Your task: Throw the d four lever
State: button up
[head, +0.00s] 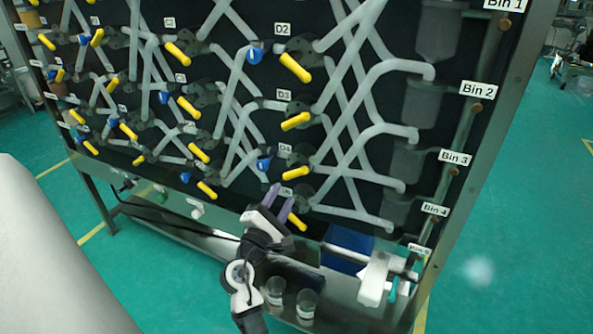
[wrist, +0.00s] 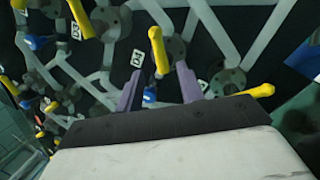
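The d four lever (head: 295,173) is a yellow handle beside the D4 label (head: 285,148), low in the right-hand column of the panel. In the head view it slants slightly, close above my gripper (head: 282,197). In the wrist view, the yellow handle (wrist: 158,45) by the label (wrist: 136,59), which looks like D4, appears between the two purple fingertips of my gripper (wrist: 160,68). The fingers are apart and nothing is gripped. I cannot tell whether either finger touches the handle or how deep it sits between them.
The D3 lever (head: 295,121) is above and the D5 lever (head: 297,222) below, close to my gripper; the latter shows right of the fingers in the wrist view (wrist: 262,90). Grey pipes cross the dark panel. Two glass jars (head: 307,303) stand on the lower shelf near a blue box (head: 347,248).

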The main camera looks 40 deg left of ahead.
aim_at(294, 176)
jog(key=p+x, duration=0.2)
jog(key=x, duration=0.7)
grip_shut()
